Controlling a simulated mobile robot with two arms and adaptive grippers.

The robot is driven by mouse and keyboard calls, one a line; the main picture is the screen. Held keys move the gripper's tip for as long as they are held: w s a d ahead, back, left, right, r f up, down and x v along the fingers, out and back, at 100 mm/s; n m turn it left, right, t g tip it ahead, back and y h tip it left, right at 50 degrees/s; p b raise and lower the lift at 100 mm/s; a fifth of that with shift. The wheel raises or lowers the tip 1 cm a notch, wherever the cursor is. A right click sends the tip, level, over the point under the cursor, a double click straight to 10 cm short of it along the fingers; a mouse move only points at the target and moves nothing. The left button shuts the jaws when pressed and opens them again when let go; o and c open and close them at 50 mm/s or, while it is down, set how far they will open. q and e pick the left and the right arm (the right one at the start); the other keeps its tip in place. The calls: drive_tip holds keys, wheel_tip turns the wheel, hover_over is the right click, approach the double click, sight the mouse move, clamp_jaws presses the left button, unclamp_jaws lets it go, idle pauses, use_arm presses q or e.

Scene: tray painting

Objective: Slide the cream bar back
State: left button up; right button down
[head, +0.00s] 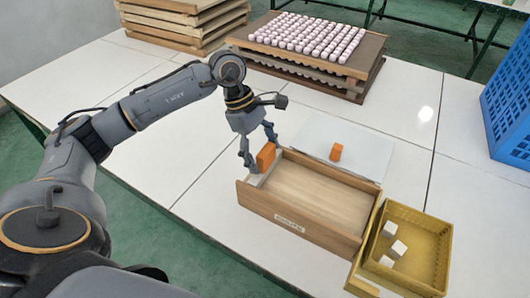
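A pale cream bar (265,174) lies across the left end of a shallow wooden tray (312,197). An upright orange block (266,157) stands at this bar; I cannot tell if it is fixed to it. My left gripper (262,154) points down over the tray's left end. Its two fingers are spread apart, one at each side of the orange block. I cannot tell if they touch or press on it. The fingers hide part of the bar's ends. My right gripper is not in view.
A yellow basket (441,238) with white blocks (390,229) stands right of the tray. A second orange block (336,152) lies on a white sheet (352,172) behind it. Stacked boards with pink-white pieces (305,33) and a blue crate (508,100) stand farther off.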

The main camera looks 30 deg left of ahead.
use_arm(q)
drive_tip(key=shift+d+r, duration=0.1)
drive_tip(key=shift+r, duration=0.05)
drive_tip(key=shift+r, duration=0.25)
drive_tip(key=v, duration=1.1)
drive_tip(key=shift+a, duration=0.3)
